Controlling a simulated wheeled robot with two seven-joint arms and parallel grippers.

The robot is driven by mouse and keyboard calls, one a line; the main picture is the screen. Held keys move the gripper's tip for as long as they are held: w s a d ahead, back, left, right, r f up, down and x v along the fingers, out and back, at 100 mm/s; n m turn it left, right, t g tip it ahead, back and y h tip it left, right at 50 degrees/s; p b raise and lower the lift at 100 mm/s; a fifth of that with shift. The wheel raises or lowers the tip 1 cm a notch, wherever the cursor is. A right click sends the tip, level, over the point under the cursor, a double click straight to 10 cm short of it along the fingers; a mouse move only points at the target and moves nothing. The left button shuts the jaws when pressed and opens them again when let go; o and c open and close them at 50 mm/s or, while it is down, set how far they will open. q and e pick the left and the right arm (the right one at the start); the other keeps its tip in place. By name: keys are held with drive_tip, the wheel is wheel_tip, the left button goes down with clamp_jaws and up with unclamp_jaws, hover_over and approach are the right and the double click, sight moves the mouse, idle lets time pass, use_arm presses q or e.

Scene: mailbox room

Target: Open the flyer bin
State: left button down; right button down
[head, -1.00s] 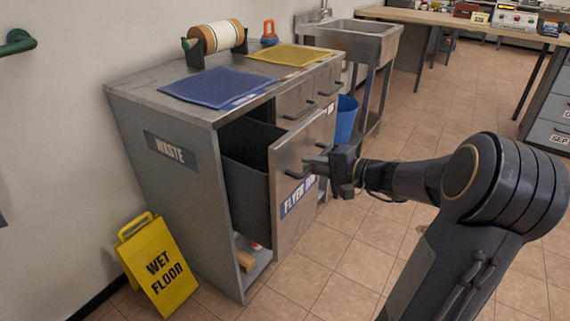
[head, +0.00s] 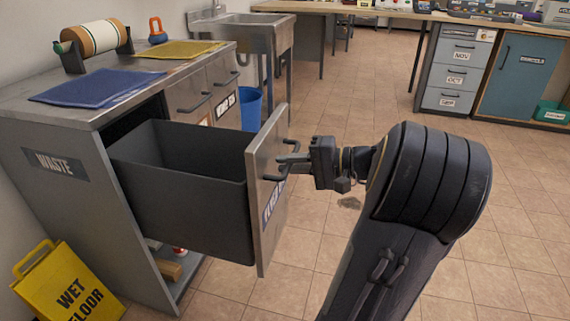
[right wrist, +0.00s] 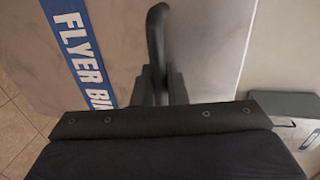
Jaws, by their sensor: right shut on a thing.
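The flyer bin (head: 190,195) is a dark grey box behind a metal front panel (head: 262,200) in the waste cabinet (head: 60,190). It is pulled far out, and its empty-looking inside shows from above. My right gripper (head: 296,164) is shut on the bin's dark handle (head: 279,176) at the upper part of the front. In the right wrist view the fingers (right wrist: 160,88) close around the curved handle (right wrist: 157,30), beside the blue FLYER BIN label (right wrist: 80,50). My left gripper is not in view.
A yellow wet floor sign (head: 62,285) stands at the cabinet's left. A sink (head: 245,35) and a blue bucket (head: 250,108) are behind. Other closed drawers (head: 190,92) sit beside the bin. The tiled floor to the right is clear.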

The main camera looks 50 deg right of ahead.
drive_tip(key=c, duration=1.5)
unclamp_jaws()
drive_tip(key=shift+c, duration=0.2)
drive_tip(key=p+v, duration=0.1)
drive_tip(key=v, duration=0.6)
drive_tip(key=shift+s+d+p, duration=0.15)
drive_tip(key=shift+s+p, duration=0.2)
drive_tip(key=shift+p, duration=0.05)
drive_tip(key=shift+s, duration=0.1)
